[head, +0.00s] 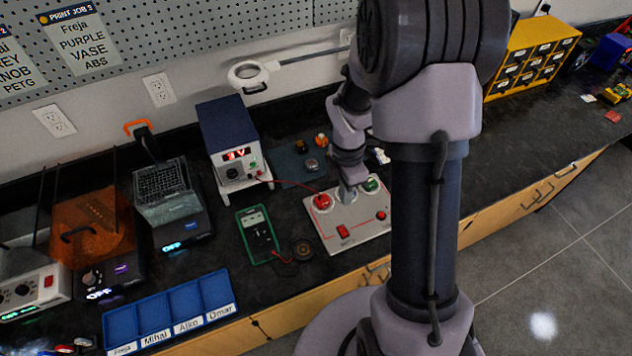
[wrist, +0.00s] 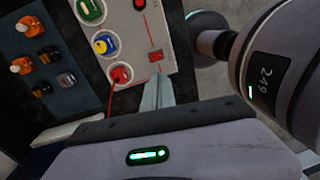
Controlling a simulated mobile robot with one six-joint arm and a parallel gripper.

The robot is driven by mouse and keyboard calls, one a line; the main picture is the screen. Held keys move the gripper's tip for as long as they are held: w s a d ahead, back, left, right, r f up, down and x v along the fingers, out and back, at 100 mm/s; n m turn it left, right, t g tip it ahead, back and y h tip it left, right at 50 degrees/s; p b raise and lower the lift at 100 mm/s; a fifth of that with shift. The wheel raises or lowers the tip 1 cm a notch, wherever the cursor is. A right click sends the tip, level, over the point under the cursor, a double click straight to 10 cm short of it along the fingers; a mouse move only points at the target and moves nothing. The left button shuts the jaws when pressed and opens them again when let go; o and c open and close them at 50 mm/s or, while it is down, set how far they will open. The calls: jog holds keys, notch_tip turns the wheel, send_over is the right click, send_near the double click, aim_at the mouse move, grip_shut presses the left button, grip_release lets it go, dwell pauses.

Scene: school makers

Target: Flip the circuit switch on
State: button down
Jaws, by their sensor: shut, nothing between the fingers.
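The circuit board (head: 358,240) is a pale panel on the dark bench, with a red rocker switch (head: 343,231) near its front edge. The switch also shows in the wrist view (wrist: 155,57); I cannot tell which way it is tilted. The board carries a red terminal (head: 322,202), a green terminal (head: 371,185) and a small red part (head: 381,215). A blue-and-yellow part (wrist: 104,43) sits between the terminals in the wrist view. My gripper (head: 347,195) is shut and empty above the board, behind the switch in the head view. Contact with the board cannot be told.
A power supply (head: 232,140) with a red display stands behind left, its red lead running to the board. A green multimeter (head: 258,232) lies left of the board. Blue labelled trays (head: 170,308) are at front left. A yellow drawer cabinet (head: 530,58) stands far right.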

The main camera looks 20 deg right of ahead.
aim_at(345, 234)
jog(key=shift+d+f+n, duration=0.15)
jog(key=shift+f+n, duration=0.15)
jog(key=shift+f, duration=0.2)
jog(key=f+b, duration=0.1)
jog(key=f, duration=0.3)
jog(key=s+f+b, duration=0.1)
jog(key=f+b, duration=0.1)
jog(key=f, duration=0.3)
jog(key=f+b, duration=0.2)
jog(key=f, duration=0.2)
jog(key=shift+s+f, duration=0.4)
